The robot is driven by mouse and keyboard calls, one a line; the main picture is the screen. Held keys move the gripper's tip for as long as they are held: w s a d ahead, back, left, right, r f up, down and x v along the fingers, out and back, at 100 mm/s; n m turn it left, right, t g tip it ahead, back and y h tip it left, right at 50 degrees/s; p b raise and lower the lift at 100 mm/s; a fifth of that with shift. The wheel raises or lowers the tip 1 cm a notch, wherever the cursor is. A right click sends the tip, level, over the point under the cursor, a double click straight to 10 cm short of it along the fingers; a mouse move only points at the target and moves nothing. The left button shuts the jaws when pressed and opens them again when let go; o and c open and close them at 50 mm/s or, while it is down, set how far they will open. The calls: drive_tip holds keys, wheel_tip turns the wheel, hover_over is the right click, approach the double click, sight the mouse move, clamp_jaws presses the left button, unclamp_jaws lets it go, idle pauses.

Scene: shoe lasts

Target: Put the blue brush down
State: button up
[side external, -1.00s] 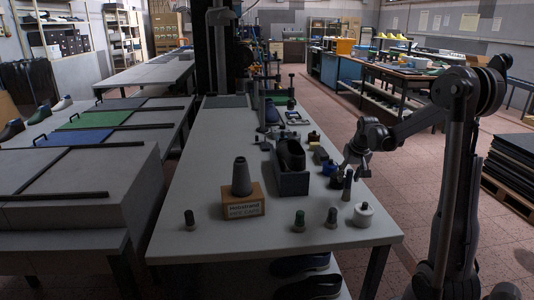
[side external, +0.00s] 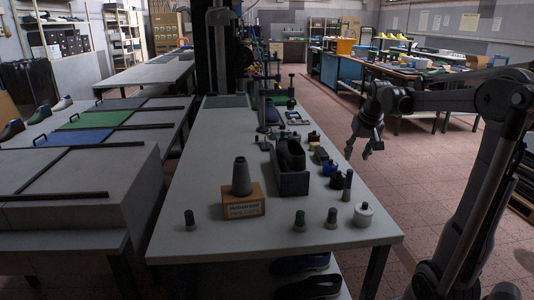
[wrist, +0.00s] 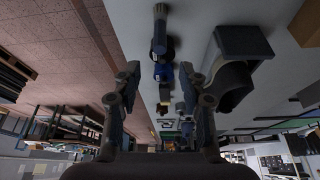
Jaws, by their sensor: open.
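A small blue object (side external: 329,168), which I take to be the blue brush, rests on the grey table (side external: 215,150), right of a dark open box (side external: 292,183) holding a dark shoe-shaped piece. Its shape is too small to make out. It also shows in the wrist view (wrist: 163,73), between the fingers' lines of sight. My gripper (side external: 357,156) is open and empty, raised beyond the table's right edge, apart from the blue object. In the wrist view, its two fingers (wrist: 163,95) are spread wide with nothing between them.
A dark round item (side external: 336,182) and a tall upright piece (side external: 347,186) stand close in front of the blue object. A cone on a labelled cardboard box (side external: 243,207) stands left.

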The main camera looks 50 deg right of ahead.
drive_tip(key=w+a+n+t+y, duration=0.1)
drive_tip(key=w+a+n, duration=0.1)
drive_tip(key=a, duration=0.7)
drive_tip(key=w+a+n+t, duration=0.1)
drive_tip(key=w+a+n, duration=0.1)
drive_tip(key=a, duration=0.6)
drive_tip(key=s+a+f+n+t+y, duration=0.1)
drive_tip(key=s+a+f+n, duration=0.1)
drive_tip(key=a, duration=0.7)
drive_tip(key=s+a+f+n+t+y, duration=0.1)
drive_tip(key=s+a+f+n, duration=0.1)
drive_tip(key=a, duration=0.7)
drive_tip(key=shift+f+n+y, duration=0.3)
drive_tip(key=shift+f+n, duration=0.4)
drive_tip(key=shift+n, duration=0.3)
drive_tip(key=shift+o, duration=0.3)
drive_tip(key=shift+d, duration=0.1)
